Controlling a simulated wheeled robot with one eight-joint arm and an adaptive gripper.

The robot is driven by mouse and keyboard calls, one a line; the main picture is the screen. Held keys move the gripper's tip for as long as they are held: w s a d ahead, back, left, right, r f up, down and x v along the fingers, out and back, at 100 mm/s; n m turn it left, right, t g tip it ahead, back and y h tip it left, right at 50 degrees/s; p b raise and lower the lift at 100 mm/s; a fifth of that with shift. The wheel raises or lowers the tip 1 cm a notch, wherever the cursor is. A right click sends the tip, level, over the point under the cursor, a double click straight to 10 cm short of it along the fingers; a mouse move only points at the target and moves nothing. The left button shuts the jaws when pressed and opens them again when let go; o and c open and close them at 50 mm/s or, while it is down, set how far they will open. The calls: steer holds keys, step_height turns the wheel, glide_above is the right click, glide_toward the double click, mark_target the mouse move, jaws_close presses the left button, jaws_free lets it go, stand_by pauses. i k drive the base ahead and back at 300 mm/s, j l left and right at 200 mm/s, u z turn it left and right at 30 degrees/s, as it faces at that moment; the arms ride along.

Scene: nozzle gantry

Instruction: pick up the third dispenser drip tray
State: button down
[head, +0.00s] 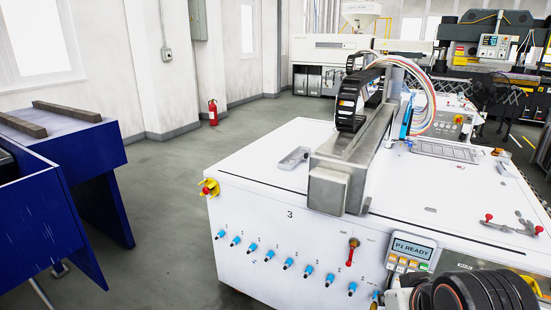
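A white machine (270,200) with a "3" on its front edge fills the middle and right of the head view. A small flat grey metal piece (293,159) lies on its white top, left of the gantry's steel beam (347,160). A wider grey slotted panel or tray (445,151) lies on the top right of the beam. I cannot tell which of these, if either, is the third dispenser drip tray. Dark rounded parts at the bottom right corner look like my arm. No gripper fingers can be made out, and nothing held is visible.
A "P1 READY" control panel (411,252), a red-handled valve (352,251) and blue fittings (288,264) stick out of the machine's front. Red-knobbed clamps (529,227) stand at its right. A blue bench (75,150) is at left. Grey floor (170,190) between is clear.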

mark_target(292, 160)
steer(key=i+j, duration=0.2)
steer(key=j, duration=0.2)
steer(key=i+j+z, duration=0.1)
steer(key=i+j, duration=0.4)
steer(key=j, duration=0.15)
steer(key=i+j+z, duration=0.15)
steer(key=j, duration=0.2)
steer(key=i+j, duration=0.3)
steer(key=j+z, duration=0.05)
